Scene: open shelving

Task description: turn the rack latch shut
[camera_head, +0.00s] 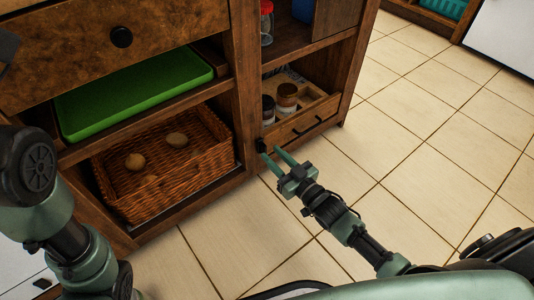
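The rack latch appears to be the small black piece (261,146) on the wooden post, at the left end of the low wooden rack (316,116). My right gripper (271,151) is at the latch, its two green fingers parallel with a gap between them. Nothing shows held between them. The left fingertip is close to the latch; I cannot tell whether it touches. The latch's exact turn is too small to read. My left arm shows at the left edge, but its gripper is not clearly in view.
The rack holds jars (286,95) and has a dark front handle (307,128). To the left are a wicker basket (205,158) with several round brown items and a green tray (130,92). The tiled floor (420,140) at right is clear.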

